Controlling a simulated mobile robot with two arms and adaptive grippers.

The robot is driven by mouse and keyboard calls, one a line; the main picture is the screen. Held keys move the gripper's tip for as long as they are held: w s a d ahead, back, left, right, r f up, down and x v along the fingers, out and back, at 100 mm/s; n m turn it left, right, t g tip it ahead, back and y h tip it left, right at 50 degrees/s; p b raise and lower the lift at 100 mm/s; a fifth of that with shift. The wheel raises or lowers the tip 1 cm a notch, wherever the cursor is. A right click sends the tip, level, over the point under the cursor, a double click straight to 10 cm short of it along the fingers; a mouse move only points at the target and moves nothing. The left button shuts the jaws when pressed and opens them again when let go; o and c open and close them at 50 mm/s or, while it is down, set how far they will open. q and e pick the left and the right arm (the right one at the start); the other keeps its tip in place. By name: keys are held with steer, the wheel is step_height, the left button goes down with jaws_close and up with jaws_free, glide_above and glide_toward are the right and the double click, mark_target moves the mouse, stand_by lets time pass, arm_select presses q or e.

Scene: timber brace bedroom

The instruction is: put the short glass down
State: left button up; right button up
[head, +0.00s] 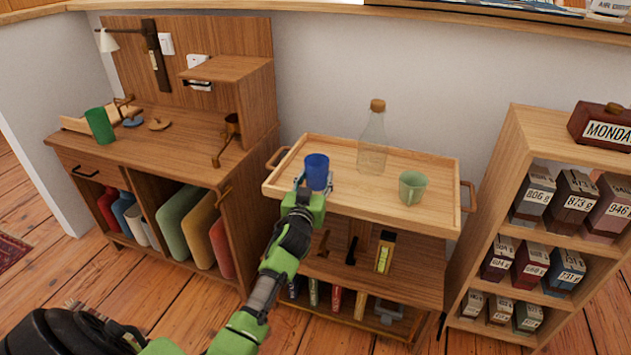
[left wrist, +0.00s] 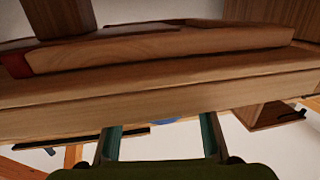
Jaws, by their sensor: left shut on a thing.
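The short glass, a blue tumbler (head: 317,168), stands upright at the front left of the wooden trolley's top tray (head: 400,218). My left gripper (head: 313,188) is shut on its lower part, coming from the front. I cannot tell whether its base touches the tray. In the left wrist view a sliver of blue glass (left wrist: 166,121) shows between the fingers of my left gripper (left wrist: 162,135); pale wood hides the rest. My right gripper is not in view.
Bare tray lies between tumbler and mug. A desk (head: 170,140) with a green cup (head: 99,126) is left; a shelf of boxes (head: 510,150) is right.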

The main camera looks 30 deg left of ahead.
mark_target(314, 181)
arm_select(q)
steer(key=shift+r, duration=0.15)
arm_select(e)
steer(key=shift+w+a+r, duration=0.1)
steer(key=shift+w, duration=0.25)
arm_select(q)
steer(key=o, duration=1.2)
steer(key=shift+o, duration=0.2)
